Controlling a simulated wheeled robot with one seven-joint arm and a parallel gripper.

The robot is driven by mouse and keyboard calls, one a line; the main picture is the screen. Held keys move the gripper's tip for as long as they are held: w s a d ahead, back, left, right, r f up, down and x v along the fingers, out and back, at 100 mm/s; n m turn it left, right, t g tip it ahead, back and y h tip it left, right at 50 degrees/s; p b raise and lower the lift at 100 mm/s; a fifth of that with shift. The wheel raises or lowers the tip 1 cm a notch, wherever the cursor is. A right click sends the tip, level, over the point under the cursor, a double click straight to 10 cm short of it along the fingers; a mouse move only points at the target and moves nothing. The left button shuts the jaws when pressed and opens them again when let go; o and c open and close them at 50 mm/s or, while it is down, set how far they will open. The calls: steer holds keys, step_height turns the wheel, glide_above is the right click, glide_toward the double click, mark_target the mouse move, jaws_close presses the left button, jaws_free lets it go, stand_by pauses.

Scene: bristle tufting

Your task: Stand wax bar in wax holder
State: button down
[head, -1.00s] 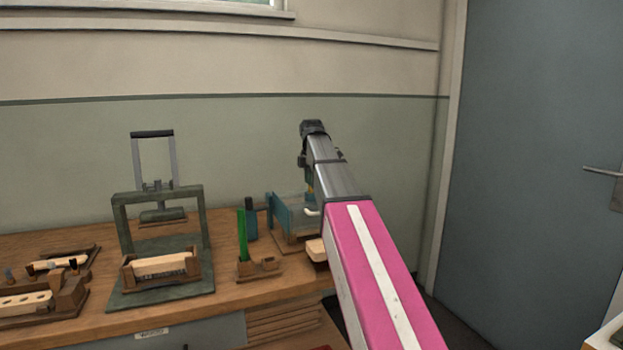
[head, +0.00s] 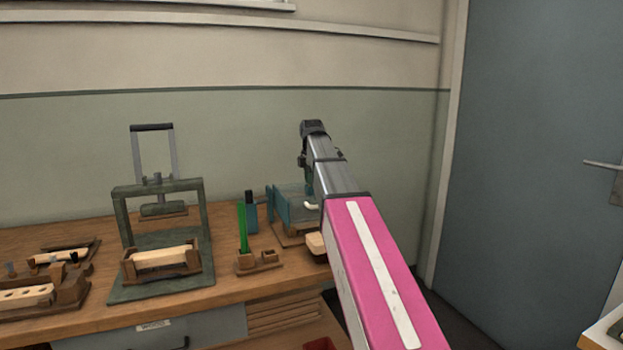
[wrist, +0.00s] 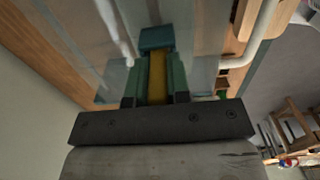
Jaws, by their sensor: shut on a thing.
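The wax bar (wrist: 156,78) is a yellow-amber bar in the wrist view, held between the two green finger pads of my gripper (wrist: 154,84). My gripper is shut on it. In the head view the bar and jaws are mostly hidden by my arm, beside the teal frame. A small wooden holder with sockets (head: 258,264) stands on the bench to the left of my gripper; it looks like the wax holder. A tall green strip (head: 243,228) stands upright at its left end. The bar is apart from this holder.
A teal frame (head: 285,205) with a white hook stands right behind the holder, close to my gripper. A dark blue upright block (head: 251,212) is beside it. A dark green press (head: 160,237) stands left. Wooden jigs (head: 50,290) lie far left. The bench front (head: 220,294) is bare.

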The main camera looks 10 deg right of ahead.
stand_by(0.6)
steer(key=c, duration=0.6)
jaws_free()
steer(key=shift+r, duration=0.1)
steer(key=shift+r, duration=3.35)
